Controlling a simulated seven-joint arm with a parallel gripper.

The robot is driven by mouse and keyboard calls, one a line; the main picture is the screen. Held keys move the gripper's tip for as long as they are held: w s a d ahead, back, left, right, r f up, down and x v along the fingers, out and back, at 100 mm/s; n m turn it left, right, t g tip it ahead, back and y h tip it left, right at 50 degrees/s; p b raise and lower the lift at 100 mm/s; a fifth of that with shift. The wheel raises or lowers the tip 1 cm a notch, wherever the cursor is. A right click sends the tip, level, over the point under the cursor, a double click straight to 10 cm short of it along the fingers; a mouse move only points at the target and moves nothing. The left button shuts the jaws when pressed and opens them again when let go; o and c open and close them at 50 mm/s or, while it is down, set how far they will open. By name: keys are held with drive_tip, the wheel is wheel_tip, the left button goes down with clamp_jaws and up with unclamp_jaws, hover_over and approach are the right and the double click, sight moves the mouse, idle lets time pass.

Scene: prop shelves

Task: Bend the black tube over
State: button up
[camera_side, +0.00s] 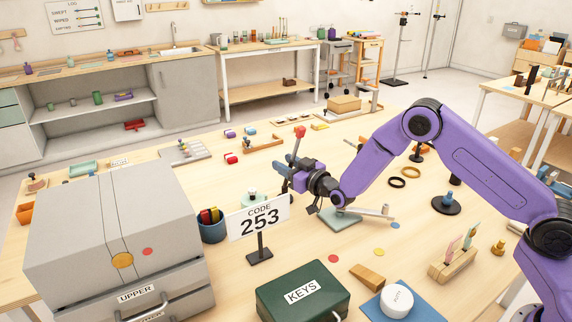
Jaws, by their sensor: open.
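My gripper (287,178) hangs over the middle of the table, just behind the CODE 253 sign, and points left. Its jaws are open, though the sign and the gripper body hide part of the fingers. I see no object clearly between them. I cannot pick out the black tube with certainty. A short black upright piece (455,175) stands to the right, partly behind my arm, and is too small to identify.
The CODE sign (259,218) stands close in front of my gripper. A grey drawer cabinet (75,240) fills the front left, beside a blue cup (212,232) of markers. A green KEYS box (277,301) is in front. Black ring (397,184) and blue-knobbed base (446,206) lie right.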

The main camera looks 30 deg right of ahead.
drive_tip(key=shift+w, duration=0.1)
clamp_jaws()
drive_tip(key=shift+f, duration=0.1)
drive_tip(key=shift+s+t, duration=0.5)
drive_tip(key=shift+t, duration=0.2)
unclamp_jaws()
